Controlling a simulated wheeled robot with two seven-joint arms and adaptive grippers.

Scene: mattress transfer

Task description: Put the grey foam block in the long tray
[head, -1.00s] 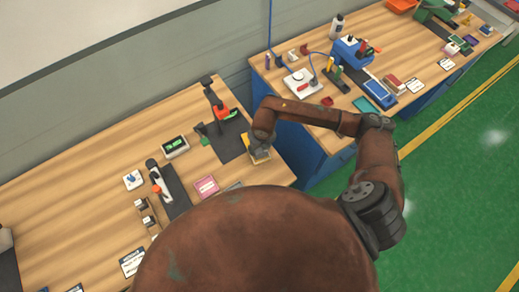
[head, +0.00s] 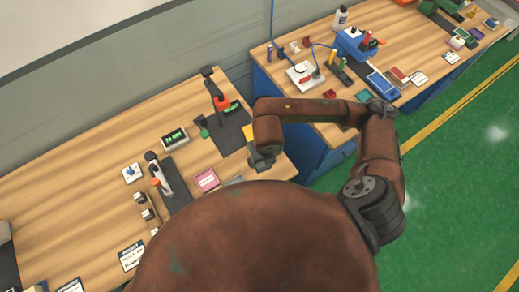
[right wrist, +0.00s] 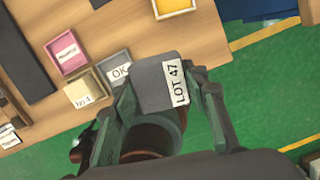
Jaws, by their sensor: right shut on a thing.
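The grey foam block (right wrist: 152,97), labelled "LOT 47", is held between the fingers of my right gripper (right wrist: 160,105) in the right wrist view. It appears above the near bench's edge, with the green floor beyond. In the head view my right gripper (head: 262,160) is near the right end of the near bench, and the block is hidden there. I cannot tell which container is the long tray. A pink tray (right wrist: 90,60) and a grey tray marked "OK" (right wrist: 125,82) lie beside the block in the wrist view. My left gripper is not in view.
A yellow tray (head: 251,133) is partly behind my right arm. A black stand with an orange-red part (head: 222,103) rises nearby. A gap separates the near bench (head: 75,165) from the far bench (head: 310,30), which holds a blue device (head: 352,42).

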